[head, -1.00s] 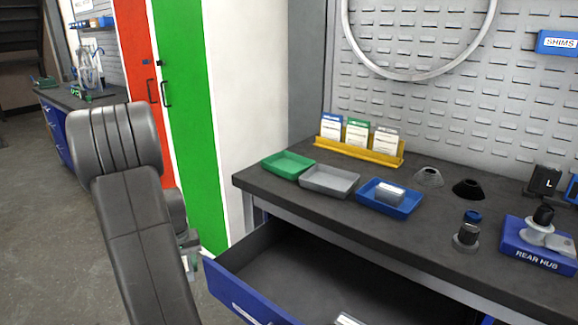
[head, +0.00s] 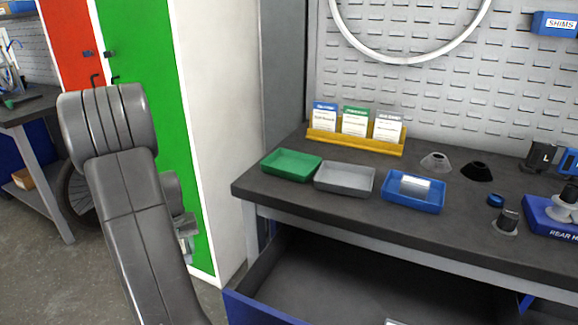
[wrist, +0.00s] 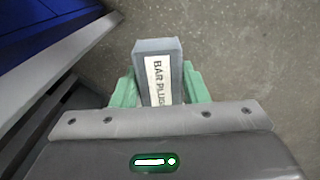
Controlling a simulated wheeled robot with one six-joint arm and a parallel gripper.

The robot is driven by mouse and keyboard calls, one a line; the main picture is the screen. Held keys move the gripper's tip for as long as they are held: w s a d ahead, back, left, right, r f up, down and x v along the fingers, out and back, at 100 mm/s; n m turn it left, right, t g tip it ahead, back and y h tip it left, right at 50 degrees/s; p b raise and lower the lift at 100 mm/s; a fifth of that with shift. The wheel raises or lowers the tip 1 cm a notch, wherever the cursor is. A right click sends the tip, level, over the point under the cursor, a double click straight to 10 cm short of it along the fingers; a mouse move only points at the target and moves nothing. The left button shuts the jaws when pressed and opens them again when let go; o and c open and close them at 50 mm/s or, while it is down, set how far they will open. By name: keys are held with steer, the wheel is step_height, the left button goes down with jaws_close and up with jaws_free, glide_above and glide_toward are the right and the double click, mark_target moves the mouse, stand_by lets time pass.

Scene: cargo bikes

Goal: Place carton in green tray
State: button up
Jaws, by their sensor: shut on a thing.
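My gripper (wrist: 160,78) is shut on a grey-blue carton (wrist: 175,48) with a white label reading "BAR PLUGS". Its green fingers press on both sides of the carton, over bare floor. In the head view my gripper is mostly hidden behind my arm, low at the left, beside the bench; the carton cannot be made out there. The green tray (head: 291,165) is empty and lies on the bench's left end, up and to the right of my gripper.
A grey tray (head: 345,179) looks empty beside the green one. A blue tray (head: 432,203) holds a labelled carton (head: 414,187). A yellow card rack (head: 350,143) stands behind. An open drawer (head: 258,311) juts out below the bench (head: 330,225).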

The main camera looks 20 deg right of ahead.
steer(key=shift+w+r, duration=0.25)
steer(key=shift+w, duration=0.15)
steer(key=shift+w+a+r+p, duration=0.1)
steer(key=shift+r+p, duration=0.15)
steer(key=shift+p, duration=0.35)
steer(key=shift+s+r+p, duration=0.25)
steer(key=shift+r+p, duration=0.45)
steer(key=shift+r, duration=0.15)
step_height(320, 180, up, 21)
steer(key=p, duration=2.1)
steer(key=s+d+r+m, duration=0.2)
steer(key=s+d+m, duration=0.1)
steer(key=d+m, duration=0.6)
steer(key=s+d+r+m, duration=0.2)
steer(key=s+d+m, duration=0.2)
steer(key=d+m, duration=0.5)
steer(key=s+d+r+m, duration=0.2)
steer(key=s+d+m, duration=0.2)
steer(key=d+m, duration=0.5)
steer(key=m, duration=0.6)
steer(key=shift+d+r, duration=0.15)
steer(key=shift+r, duration=0.15)
